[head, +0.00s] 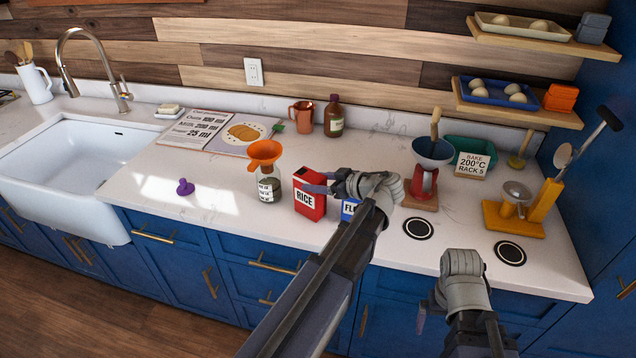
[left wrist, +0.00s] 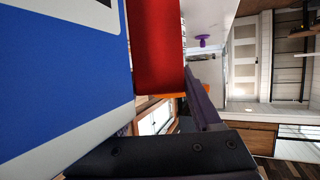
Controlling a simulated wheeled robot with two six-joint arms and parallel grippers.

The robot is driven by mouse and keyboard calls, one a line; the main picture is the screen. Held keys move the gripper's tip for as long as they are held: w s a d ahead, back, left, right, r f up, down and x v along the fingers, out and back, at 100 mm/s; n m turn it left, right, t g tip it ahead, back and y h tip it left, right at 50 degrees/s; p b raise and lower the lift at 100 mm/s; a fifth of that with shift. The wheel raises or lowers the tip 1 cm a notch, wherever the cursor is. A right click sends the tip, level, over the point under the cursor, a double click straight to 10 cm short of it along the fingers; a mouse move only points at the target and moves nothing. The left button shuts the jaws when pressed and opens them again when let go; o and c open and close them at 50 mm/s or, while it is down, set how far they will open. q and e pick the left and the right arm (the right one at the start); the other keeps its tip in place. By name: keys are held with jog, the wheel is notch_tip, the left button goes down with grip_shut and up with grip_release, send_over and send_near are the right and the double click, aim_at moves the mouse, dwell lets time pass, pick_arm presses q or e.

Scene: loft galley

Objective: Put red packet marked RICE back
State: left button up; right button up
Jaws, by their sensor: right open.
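The red packet marked RICE (head: 308,203) stands upright on the white counter, right of the jar with the orange funnel. A blue packet (head: 349,209) with its label partly hidden stands just right of it. My left gripper (head: 314,187) is at the top of the red packet, its dark fingers overlapping its upper edge. In the left wrist view the red packet (left wrist: 156,45) is close to one finger and the blue packet (left wrist: 60,90) fills the left side; whether the fingers hold anything is unclear. My right gripper (head: 423,314) is open, low at the counter's front edge.
The jar with the funnel (head: 265,165) stands close left of the packets. A purple knobbed item (head: 185,187) lies further left. A red stand with a blue bowl (head: 430,155) is at right, near two round black-and-white discs (head: 418,228). Wall shelves (head: 515,110) hang at upper right.

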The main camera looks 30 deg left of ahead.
pick_arm(q)
jog(key=o, duration=0.4)
jog(key=shift+r, duration=0.1)
jog(key=shift+d+r+p, duration=0.1)
jog(key=shift+r+p, duration=0.1)
jog(key=shift+p, duration=0.1)
jog(key=shift+p+v, duration=2.15)
jog(key=shift+v, duration=3.7)
jog(key=shift+s+f, duration=0.1)
